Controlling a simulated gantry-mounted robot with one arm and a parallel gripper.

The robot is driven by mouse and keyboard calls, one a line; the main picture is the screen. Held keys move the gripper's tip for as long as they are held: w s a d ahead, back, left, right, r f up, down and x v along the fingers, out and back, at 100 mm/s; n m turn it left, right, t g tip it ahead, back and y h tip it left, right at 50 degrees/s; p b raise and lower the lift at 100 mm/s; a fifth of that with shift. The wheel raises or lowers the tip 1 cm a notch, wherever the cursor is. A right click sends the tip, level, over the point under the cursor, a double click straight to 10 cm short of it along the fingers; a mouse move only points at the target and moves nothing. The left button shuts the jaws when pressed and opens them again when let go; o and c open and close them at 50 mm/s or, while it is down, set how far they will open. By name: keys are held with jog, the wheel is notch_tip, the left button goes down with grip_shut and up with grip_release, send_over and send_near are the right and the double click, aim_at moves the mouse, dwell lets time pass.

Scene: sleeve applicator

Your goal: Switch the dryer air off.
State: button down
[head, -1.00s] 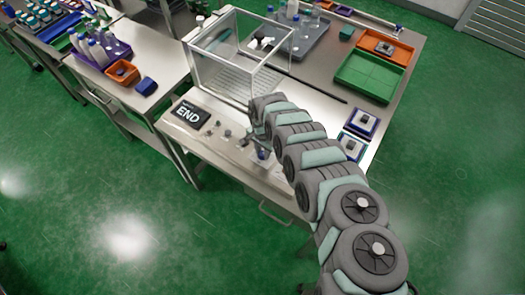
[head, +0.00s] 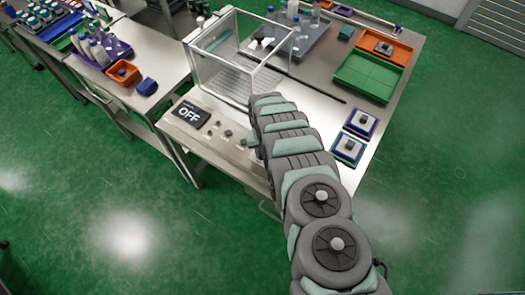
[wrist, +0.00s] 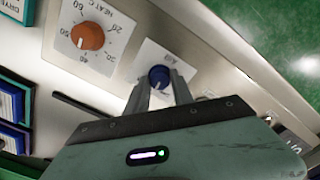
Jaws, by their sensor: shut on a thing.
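The blue air knob (wrist: 159,74) sits on a pale label plate marked AIR in the wrist view. My gripper (wrist: 160,88) is shut on this knob, with one finger on each side of it. The knob's pointer direction is hard to make out. My arm hides the gripper and the blue knob there.
An orange heat dial (wrist: 88,36) with a number scale is beside the air knob. A clear-walled box (head: 225,75) stands behind the panel. A green tray (head: 370,76) and two small blue-framed trays (head: 360,122) lie to the right.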

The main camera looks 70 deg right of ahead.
jog(key=n, duration=0.3)
jog(key=shift+n, duration=2.3)
jog(key=c, duration=1.1)
grip_release()
notch_tip(320, 180, up, 11)
jog(key=b, duration=0.1)
jog(key=shift+b, duration=0.3)
jog(key=shift+f, duration=0.1)
